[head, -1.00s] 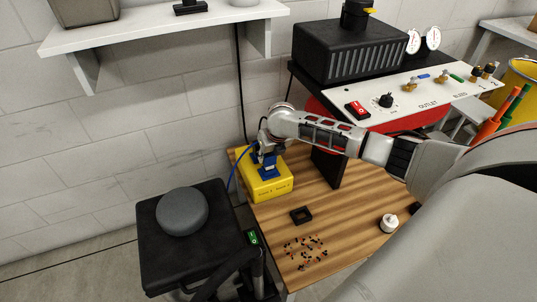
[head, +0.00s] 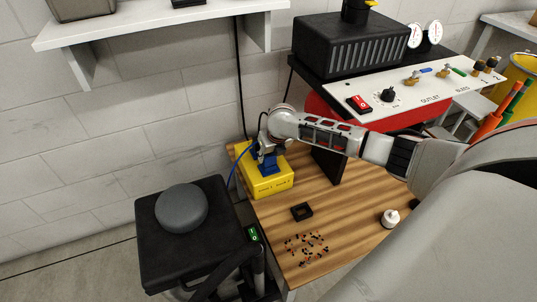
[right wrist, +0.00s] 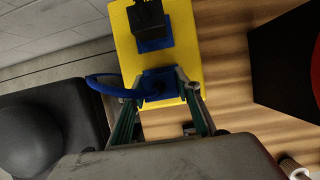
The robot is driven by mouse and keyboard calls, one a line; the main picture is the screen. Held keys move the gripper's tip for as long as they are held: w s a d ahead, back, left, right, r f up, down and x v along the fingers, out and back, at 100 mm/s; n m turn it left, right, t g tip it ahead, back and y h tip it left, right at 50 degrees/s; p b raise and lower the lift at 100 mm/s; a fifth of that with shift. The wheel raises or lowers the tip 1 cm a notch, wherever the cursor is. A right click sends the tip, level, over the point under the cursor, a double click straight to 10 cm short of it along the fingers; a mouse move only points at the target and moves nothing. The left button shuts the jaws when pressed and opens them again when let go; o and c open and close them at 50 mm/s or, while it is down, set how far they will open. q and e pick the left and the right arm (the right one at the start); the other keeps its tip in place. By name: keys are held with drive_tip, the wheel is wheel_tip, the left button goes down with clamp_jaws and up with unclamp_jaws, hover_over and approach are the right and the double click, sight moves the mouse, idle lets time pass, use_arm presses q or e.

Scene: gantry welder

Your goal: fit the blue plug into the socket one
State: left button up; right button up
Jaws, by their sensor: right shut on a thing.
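The blue plug (right wrist: 159,84), with its blue cable, sits between the fingers of my right gripper (right wrist: 160,103), which is shut on it. In the head view my right gripper (head: 267,158) is above the yellow socket box (head: 268,184), and the blue cable (head: 236,167) hangs off to the left. The yellow box (right wrist: 188,40) also shows under the plug in the right wrist view. A black block on a blue base (right wrist: 153,45) stands on it farther from my gripper. The sockets' labels are too small to tell apart, and I cannot tell whether the plug is seated. My left gripper is out of view.
On the wooden table (head: 335,215) are a black square frame (head: 301,212), scattered small bits (head: 306,246) and a white round knob (head: 390,218). A dark upright plate (head: 328,166) stands right of the box. A black stool (head: 160,245) with a grey disc (head: 181,208) is at left.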

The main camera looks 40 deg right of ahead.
drive_tip(key=shift+f, duration=0.3)
drive_tip(key=o, duration=1.2)
